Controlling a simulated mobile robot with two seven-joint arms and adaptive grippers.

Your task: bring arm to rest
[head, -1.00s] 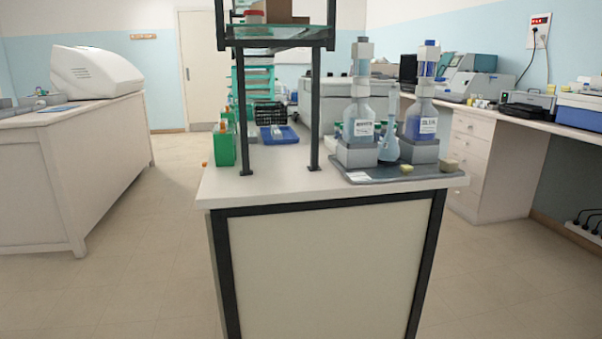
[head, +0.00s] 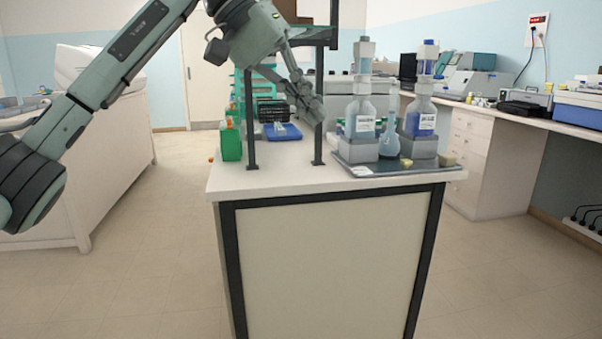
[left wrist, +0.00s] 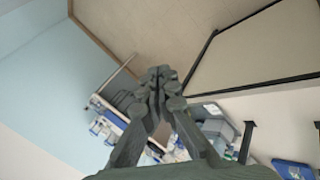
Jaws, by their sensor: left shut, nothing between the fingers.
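My left arm reaches in from the left in the head view, raised in front of the bench. My left gripper (head: 306,100) is shut and empty. It hangs in the air by the shelf post, pointing down and to the right, left of the bottles. In the left wrist view the gripper (left wrist: 157,85) shows its fingers together with nothing between them. My right gripper is not in view.
The bench (head: 280,182) carries a dark tray (head: 400,170) with two dispenser bottles (head: 361,118) and (head: 421,118) and a flask (head: 390,138). A green container (head: 231,143) and a blue tray (head: 283,133) stand left. Open floor (head: 130,270) lies left of the bench.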

